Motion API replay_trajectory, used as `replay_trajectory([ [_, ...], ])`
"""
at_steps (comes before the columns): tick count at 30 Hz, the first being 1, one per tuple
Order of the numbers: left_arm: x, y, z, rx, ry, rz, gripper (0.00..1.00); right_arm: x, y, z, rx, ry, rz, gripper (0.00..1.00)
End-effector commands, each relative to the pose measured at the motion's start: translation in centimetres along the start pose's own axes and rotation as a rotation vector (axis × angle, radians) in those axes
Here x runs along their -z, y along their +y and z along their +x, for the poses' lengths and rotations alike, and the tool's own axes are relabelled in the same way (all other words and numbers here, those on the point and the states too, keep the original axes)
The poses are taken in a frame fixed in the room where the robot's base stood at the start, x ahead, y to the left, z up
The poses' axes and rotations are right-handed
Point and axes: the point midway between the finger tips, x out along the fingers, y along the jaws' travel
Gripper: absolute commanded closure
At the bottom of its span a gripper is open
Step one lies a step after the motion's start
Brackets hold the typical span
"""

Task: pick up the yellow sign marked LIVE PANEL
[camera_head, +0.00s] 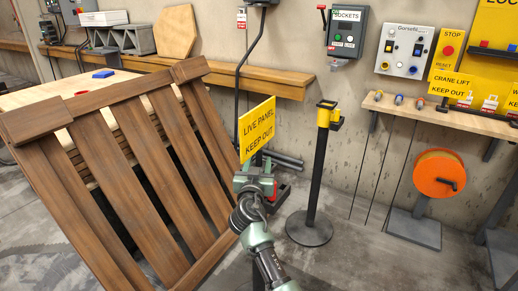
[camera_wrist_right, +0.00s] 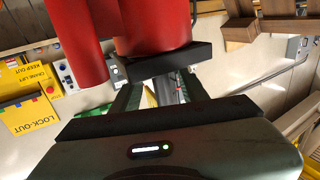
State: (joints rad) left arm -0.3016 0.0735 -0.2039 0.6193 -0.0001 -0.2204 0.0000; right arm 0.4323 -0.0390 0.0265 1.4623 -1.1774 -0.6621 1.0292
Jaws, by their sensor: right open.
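The yellow sign (camera_head: 257,128) reads LIVE PANEL KEEP OUT and stands upright in the middle of the head view, beside the wooden pallet. My right gripper (camera_head: 258,182) is just below the sign's lower edge and hides what supports it. In the right wrist view my right gripper (camera_wrist_right: 160,90) is open, with a thin yellow strip between its fingers. I cannot tell whether that strip is the sign, or whether the fingers touch it. My left gripper is not in view.
The slatted wooden pallet (camera_head: 150,180) leans close on the left. A black belt post (camera_head: 318,165) stands to the right of the sign. Large red cylinders (camera_wrist_right: 150,28) are close in the wrist view. An orange reel (camera_head: 438,174) stands farther right. Floor between post and reel is clear.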

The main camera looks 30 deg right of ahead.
Motion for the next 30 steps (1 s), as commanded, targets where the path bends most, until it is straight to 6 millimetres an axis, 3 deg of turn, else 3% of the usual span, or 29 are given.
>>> replay_trajectory([
  [4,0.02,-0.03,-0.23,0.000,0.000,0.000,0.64,-0.02,-0.08,1.35,0.002,0.000,-0.001,0.56],
  [11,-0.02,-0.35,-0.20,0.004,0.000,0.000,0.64,-0.10,-0.09,1.51,0.002,0.000,0.001,0.56],
  [12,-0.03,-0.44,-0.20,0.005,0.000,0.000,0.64,-0.11,-0.09,1.50,0.002,0.000,0.001,0.59],
  [16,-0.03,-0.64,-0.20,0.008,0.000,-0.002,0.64,-0.11,-0.10,1.49,0.002,0.000,0.001,0.95],
  [17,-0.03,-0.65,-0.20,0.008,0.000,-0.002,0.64,-0.11,-0.10,1.49,0.002,0.000,0.001,1.00],
  [30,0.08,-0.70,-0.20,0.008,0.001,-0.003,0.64,-0.14,-0.11,1.46,0.002,-0.001,0.000,1.00],
])
